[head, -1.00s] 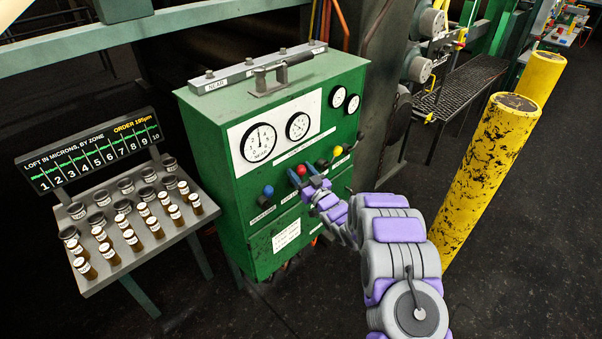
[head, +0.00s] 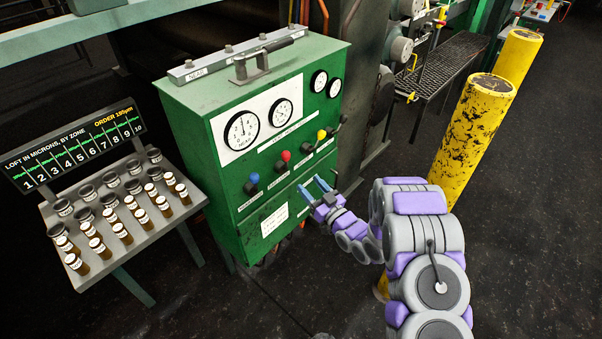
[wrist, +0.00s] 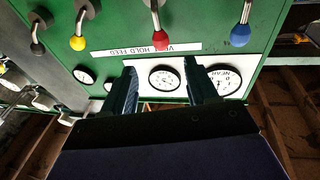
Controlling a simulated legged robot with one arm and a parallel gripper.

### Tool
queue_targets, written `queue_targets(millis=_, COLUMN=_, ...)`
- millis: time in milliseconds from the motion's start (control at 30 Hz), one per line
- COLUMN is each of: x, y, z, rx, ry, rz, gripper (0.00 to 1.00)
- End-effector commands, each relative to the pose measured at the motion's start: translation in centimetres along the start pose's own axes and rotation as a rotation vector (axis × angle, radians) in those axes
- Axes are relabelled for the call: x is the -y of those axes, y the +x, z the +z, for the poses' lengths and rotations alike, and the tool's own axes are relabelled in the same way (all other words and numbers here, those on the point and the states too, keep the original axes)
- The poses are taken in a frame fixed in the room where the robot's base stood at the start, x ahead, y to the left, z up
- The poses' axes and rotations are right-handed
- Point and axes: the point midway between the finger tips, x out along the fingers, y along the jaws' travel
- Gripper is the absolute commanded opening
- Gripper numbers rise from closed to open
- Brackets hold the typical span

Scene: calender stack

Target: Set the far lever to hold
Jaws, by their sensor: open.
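A row of levers sticks out of the green cabinet's front: one with a blue knob (head: 253,178), one red (head: 286,156), one yellow (head: 321,135) and one black (head: 343,118) at the far right end. I cannot read which is named far. In the upside-down wrist view the blue (wrist: 240,35), red (wrist: 163,40), yellow (wrist: 78,43) and black (wrist: 37,48) knobs show above a label strip (wrist: 155,50) reading about "VENT HOLD FEED". My gripper (head: 312,184) is open and empty, in front of and below the red and yellow levers, apart from them.
The cabinet (head: 225,195) carries dial gauges (head: 241,131) and a top bar with a handle (head: 265,62). A rack of jars (head: 130,210) stands to the left. Yellow bollards (head: 475,130) stand to the right of my arm. The floor in front is dark and clear.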

Motion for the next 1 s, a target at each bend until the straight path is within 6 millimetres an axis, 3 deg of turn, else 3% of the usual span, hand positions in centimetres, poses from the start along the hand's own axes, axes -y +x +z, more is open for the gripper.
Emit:
queue_targets(millis=100, x=-0.1, y=-1.7, z=0.1, rx=0.005, ry=0.000, rz=0.003, gripper=0.58)
queue_targets(millis=300, x=0.0, y=-2.9, z=0.1, rx=0.003, ry=0.002, rz=0.001, gripper=0.58)
queue_targets(millis=867, x=0.0, y=-3.0, z=0.1, rx=0.006, ry=-0.002, rz=0.001, gripper=0.58)
queue_targets(millis=1000, x=-0.9, y=-2.7, z=-0.1, rx=0.068, ry=-0.035, rz=0.015, gripper=0.58)
